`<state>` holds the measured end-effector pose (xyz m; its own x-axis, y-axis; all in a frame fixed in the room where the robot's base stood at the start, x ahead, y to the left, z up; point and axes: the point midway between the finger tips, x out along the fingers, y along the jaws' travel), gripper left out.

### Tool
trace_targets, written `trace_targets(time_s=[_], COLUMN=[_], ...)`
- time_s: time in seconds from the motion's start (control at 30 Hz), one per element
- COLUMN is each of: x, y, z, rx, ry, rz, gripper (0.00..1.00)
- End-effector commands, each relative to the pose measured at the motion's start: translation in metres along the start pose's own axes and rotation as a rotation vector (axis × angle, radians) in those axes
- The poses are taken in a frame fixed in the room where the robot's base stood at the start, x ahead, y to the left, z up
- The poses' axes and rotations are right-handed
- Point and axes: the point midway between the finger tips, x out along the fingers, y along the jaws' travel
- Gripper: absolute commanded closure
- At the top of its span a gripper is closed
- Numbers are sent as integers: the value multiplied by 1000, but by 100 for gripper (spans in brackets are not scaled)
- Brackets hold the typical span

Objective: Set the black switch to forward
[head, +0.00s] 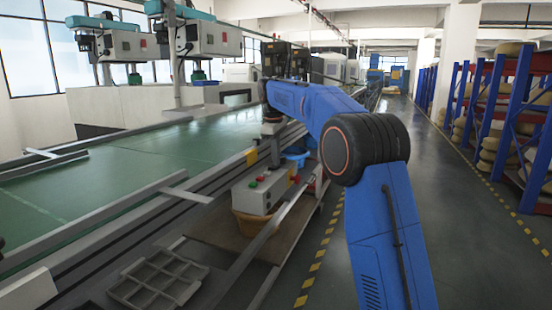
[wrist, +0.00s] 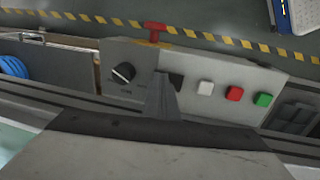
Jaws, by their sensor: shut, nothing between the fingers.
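The black switch (wrist: 124,73) is a round rotary knob with a pale mark, on the left part of the grey control box (wrist: 222,72) in the wrist view. Small labels sit beside and below it, too small to read. My gripper (wrist: 163,84) is shut and empty, its dark fingers in front of the box just right of the switch and apart from it. The fingers partly hide a dark patch on the panel. In the head view the control box (head: 252,198) stands below my arm; the switch cannot be made out there.
A white button (wrist: 205,88), a red button (wrist: 235,93) and a green button (wrist: 263,99) line the panel to the right. A red T-shaped part (wrist: 155,31) stands at the box's top edge. The green conveyor (head: 120,160) runs left; a grey compartment tray (head: 157,281) lies in front.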

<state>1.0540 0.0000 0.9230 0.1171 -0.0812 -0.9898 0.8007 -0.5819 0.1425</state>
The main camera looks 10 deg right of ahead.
Motion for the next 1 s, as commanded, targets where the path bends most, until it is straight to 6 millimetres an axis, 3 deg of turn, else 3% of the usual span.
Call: trace_targets(time_s=[1.0], x=[-2], y=[-17], z=[0], rx=[-1], ry=[-4], rz=[-5], gripper=[100])
